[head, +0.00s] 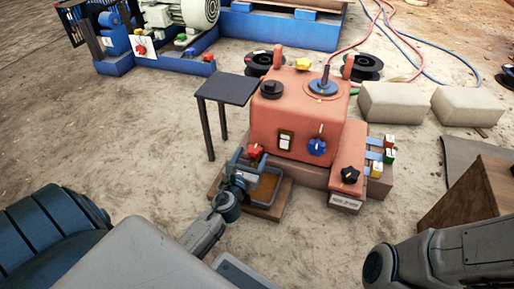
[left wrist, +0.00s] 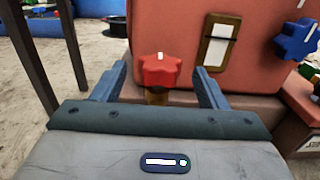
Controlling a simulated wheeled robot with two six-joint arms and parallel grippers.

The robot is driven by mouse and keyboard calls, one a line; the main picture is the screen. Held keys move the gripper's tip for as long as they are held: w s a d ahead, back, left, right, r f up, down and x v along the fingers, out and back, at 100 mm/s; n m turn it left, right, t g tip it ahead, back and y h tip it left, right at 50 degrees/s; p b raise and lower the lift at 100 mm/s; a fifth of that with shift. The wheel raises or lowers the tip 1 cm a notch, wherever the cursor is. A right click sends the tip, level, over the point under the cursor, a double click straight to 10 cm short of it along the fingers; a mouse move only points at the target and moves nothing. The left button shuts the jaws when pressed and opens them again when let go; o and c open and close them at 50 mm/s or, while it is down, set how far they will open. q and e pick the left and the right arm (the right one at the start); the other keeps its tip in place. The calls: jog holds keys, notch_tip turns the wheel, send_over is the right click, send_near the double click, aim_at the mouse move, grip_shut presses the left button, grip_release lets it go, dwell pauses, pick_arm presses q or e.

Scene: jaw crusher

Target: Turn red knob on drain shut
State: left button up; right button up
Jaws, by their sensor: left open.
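The red knob (head: 255,151) is a lobed star-shaped handle on a brass stem, low at the left front of the orange machine (head: 301,112). In the left wrist view the red knob (left wrist: 160,71) stands between the two blue fingers of my left gripper (left wrist: 161,82), with a gap on each side. The left gripper (head: 246,167) is open and reaches the knob from the front, above a grey tray. A white mark shows on the knob's face. My right arm shows at the lower right, but its fingers are outside the picture.
A grey tray (head: 269,206) on a wooden base lies below the knob. A small dark table (head: 226,88) stands to the left. A blue knob (head: 317,147) and a black knob (head: 349,175) sit to the right. Grey blocks (head: 396,103) lie farther right.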

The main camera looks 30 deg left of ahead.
aim_at(257, 145)
pick_arm(q)
jog(key=x, duration=0.5)
jog(key=shift+w+b, duration=0.15)
jog(key=shift+b, duration=0.25)
jog(key=c, duration=1)
